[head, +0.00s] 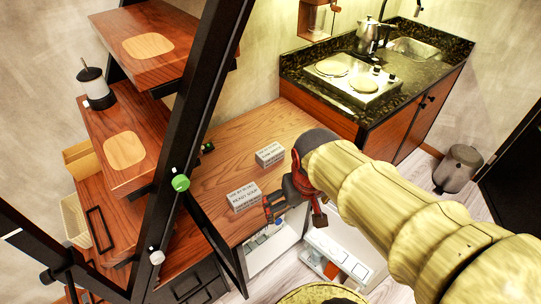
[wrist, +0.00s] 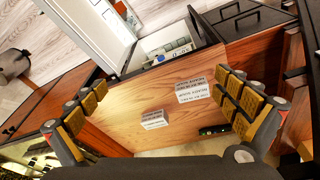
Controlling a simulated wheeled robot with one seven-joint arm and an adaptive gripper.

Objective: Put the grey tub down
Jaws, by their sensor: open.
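Two small grey blocks with printed lettering stand on the wooden top. The nearer grey block (head: 244,196) shows in the wrist view (wrist: 194,91) close to the right finger. The farther grey block (head: 269,154) shows in the wrist view (wrist: 154,119) between the fingers, lower down. I cannot tell which of them, if either, is the grey tub. My gripper (head: 292,210) is open and empty, above the front right part of the wooden top. Its fingers spread wide in the wrist view (wrist: 165,82), with nothing between the pads.
The wooden top (head: 222,170) has bare room around the blocks. A small dark and green item (head: 207,147) lies at its back left. A black stair post (head: 190,130) and treads (head: 120,120) stand left. An open drawer (wrist: 176,45) juts out at the front.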

